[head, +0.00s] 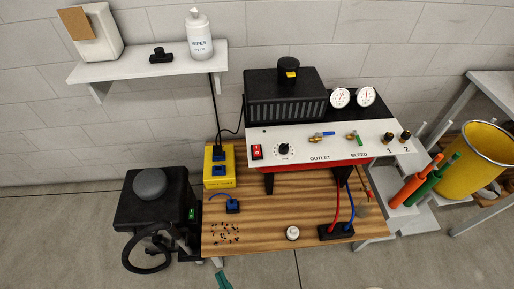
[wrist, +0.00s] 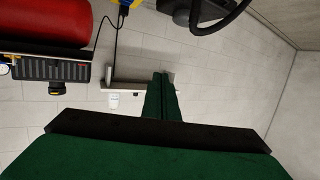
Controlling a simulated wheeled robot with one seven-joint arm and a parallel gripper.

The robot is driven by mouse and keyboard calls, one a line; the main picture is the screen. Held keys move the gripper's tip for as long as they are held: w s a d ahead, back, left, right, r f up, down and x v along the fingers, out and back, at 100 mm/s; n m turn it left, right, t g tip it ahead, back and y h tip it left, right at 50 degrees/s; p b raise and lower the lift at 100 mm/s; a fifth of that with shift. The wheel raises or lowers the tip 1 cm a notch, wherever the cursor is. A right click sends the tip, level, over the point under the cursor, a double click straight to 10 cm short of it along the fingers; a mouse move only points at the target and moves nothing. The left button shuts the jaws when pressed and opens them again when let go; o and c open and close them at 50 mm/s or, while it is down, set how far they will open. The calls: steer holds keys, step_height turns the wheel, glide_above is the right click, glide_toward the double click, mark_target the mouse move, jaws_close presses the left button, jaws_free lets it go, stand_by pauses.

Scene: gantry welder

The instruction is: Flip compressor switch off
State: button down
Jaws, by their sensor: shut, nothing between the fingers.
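The compressor (head: 285,97) stands on the wooden bench, with a black body, a white front panel and a red tank below. A small red rocker switch (head: 257,152) in a black frame sits at the panel's left end. Its tilt is too small to tell. In the wrist view the red tank (wrist: 45,22) and black housing show at the upper left; the switch is not visible there. My gripper (wrist: 161,82) has green fingers pressed together, empty, apart from the compressor. A green tip at the head view's bottom edge (head: 222,280) appears to be its end.
A yellow box with blue sockets (head: 219,168) stands left of the switch. A black shop vacuum (head: 150,200) with a hose is at the bench's left. A wall shelf (head: 150,65) holds a wipes bottle (head: 199,36). A yellow bin (head: 472,160) is at right.

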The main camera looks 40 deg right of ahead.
steer(key=w+d+r+m+h, duration=0.3)
steer(key=w+d+h, duration=0.1)
steer(key=w+d, duration=1)
steer(key=w+d+r+m+g+h, duration=0.1)
steer(key=w+d+r, duration=0.2)
steer(key=d, duration=0.4)
steer(key=w+d+r+m+g+h, duration=0.1)
steer(key=w+d+r, duration=0.2)
steer(key=d+r, duration=0.2)
steer(key=shift+d+r, duration=0.15)
steer(key=shift+d, duration=0.75)
steer(key=shift+w, duration=0.2)
glide_above(257, 152)
steer(key=shift+s+f, duration=0.25)
steer(key=shift+f, duration=0.9)
steer(key=f, duration=0.3)
steer(key=shift+w+f, duration=0.1)
steer(key=shift+w, duration=0.1)
steer(key=shift+d+f, duration=0.1)
steer(key=shift+f, duration=0.35)
steer(key=shift+w+f, duration=0.1)
